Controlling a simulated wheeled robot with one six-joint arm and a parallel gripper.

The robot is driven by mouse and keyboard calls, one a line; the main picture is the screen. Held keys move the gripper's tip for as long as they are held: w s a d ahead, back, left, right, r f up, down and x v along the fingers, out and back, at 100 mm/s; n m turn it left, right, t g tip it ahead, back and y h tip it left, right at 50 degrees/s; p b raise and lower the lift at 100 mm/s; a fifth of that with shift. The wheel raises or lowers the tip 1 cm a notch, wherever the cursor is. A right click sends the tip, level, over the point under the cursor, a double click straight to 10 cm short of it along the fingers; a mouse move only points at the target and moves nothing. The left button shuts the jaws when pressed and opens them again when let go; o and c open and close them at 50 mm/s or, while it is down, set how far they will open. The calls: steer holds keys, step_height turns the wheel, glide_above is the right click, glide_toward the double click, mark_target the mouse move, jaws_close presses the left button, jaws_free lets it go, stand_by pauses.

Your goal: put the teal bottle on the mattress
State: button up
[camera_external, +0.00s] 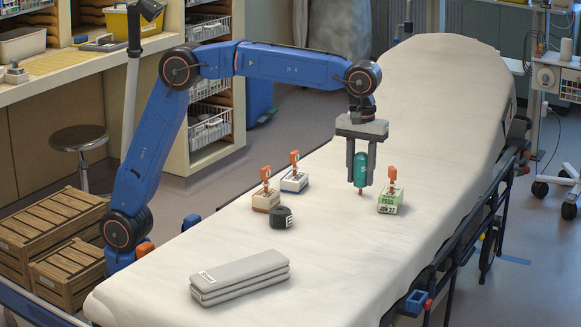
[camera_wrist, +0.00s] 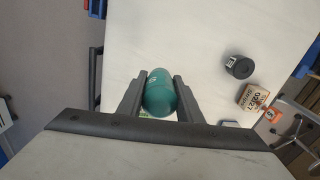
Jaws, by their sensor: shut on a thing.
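The teal bottle (camera_external: 361,170) is between the two fingers of my gripper (camera_external: 360,166), which is shut on it. It hangs upright, and its lower end is close to the mattress (camera_external: 400,100); I cannot tell whether it touches. In the wrist view the bottle (camera_wrist: 159,93) shows between the fingertips of my gripper (camera_wrist: 160,86). The white mattress (camera_wrist: 180,40) lies beyond it there.
A green-and-white block with an orange top (camera_external: 391,197) stands just right of the bottle. Two similar blocks (camera_external: 266,198) (camera_external: 294,180), a black roll (camera_external: 281,217) and folded grey cloth (camera_external: 240,275) lie on the mattress. Its right and near middle are bare.

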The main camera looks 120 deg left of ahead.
steer(key=s+a+n, duration=0.2)
steer(key=s+a, duration=0.1)
steer(key=a, duration=0.8)
steer(key=s+a+n, duration=0.1)
steer(key=s+a, duration=0.1)
steer(key=a, duration=0.8)
steer(key=s+a+n, duration=0.2)
steer(key=s+a, duration=0.1)
steer(key=a, duration=0.8)
steer(key=s+a+f+n, duration=0.1)
steer(key=s+a+n, duration=0.1)
steer(key=s+a, duration=0.95)
steer(key=s+a+n, duration=0.2)
steer(key=s+a, duration=0.6)
steer(key=a, duration=0.6)
steer(key=f, duration=1.4)
steer(key=shift+s+d, duration=0.15)
steer(key=shift+d, duration=0.05)
steer(key=shift+f, duration=0.15)
steer(key=o, duration=1.1)
steer(key=shift+f, duration=0.1)
steer(key=shift+c, duration=0.2)
